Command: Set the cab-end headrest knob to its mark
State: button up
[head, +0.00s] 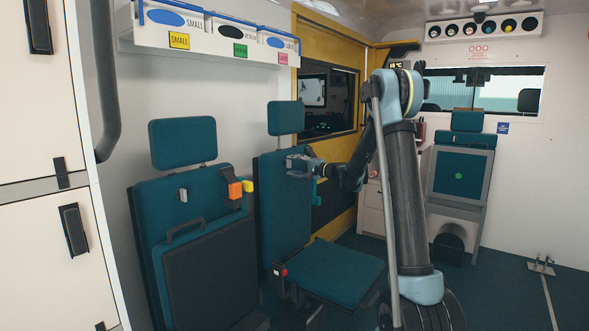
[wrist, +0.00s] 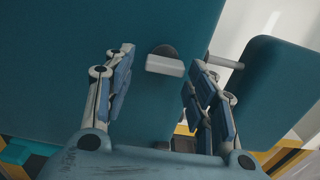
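The cab-end seat (head: 268,205) has a teal back and a headrest (head: 285,118) raised above it. In the wrist view its knob (wrist: 165,66) is a pale grey bar on a dark round base, set in the teal backrest (wrist: 60,60). The headrest (wrist: 275,90) and its post (wrist: 224,61) show at the right there. My gripper (wrist: 160,72) is open, with one finger on each side of the knob in the picture; I see no clear contact. In the head view my gripper (head: 298,163) is at the upper seat back and hides the knob. I cannot make out the mark.
A nearer seat (head: 160,240) with its own headrest (head: 183,143), grey knob (head: 183,195) and an orange buckle (head: 235,190) stands to the left. The cab-end seat's cushion (head: 330,272) is folded down below my arm. A yellow bulkhead (head: 340,215) stands behind.

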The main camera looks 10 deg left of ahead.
jog(key=shift+s, duration=0.15)
jog(key=v, duration=1.2)
jog(key=s+d+f+n+g+h, duration=0.2)
jog(key=s+d+f+h, duration=0.1)
jog(key=s, duration=1)
jog(key=s+d+f+n+g+h, duration=0.2)
jog(key=s+d+n+h, duration=0.15)
jog(key=s, duration=0.95)
jog(key=s+d+f+g+h, duration=0.1)
jog(key=s+d+f+h, duration=0.2)
jog(key=s+d+f, duration=0.2)
jog(key=s+d+f+g+h, duration=0.1)
jog(key=s+d+f+h, duration=0.2)
jog(key=s+d, duration=0.3)
jog(key=s+d+f+h, duration=0.3)
jog(key=s+d+f, duration=0.3)
jog(key=s, duration=0.7)
jog(key=shift+s+d+f+n+g, duration=0.15)
jog(key=shift+s+f+n+g, duration=0.15)
jog(key=shift+s+n+g, duration=0.15)
jog(key=shift+w+f, duration=0.2)
jog(key=shift+w, duration=0.3)
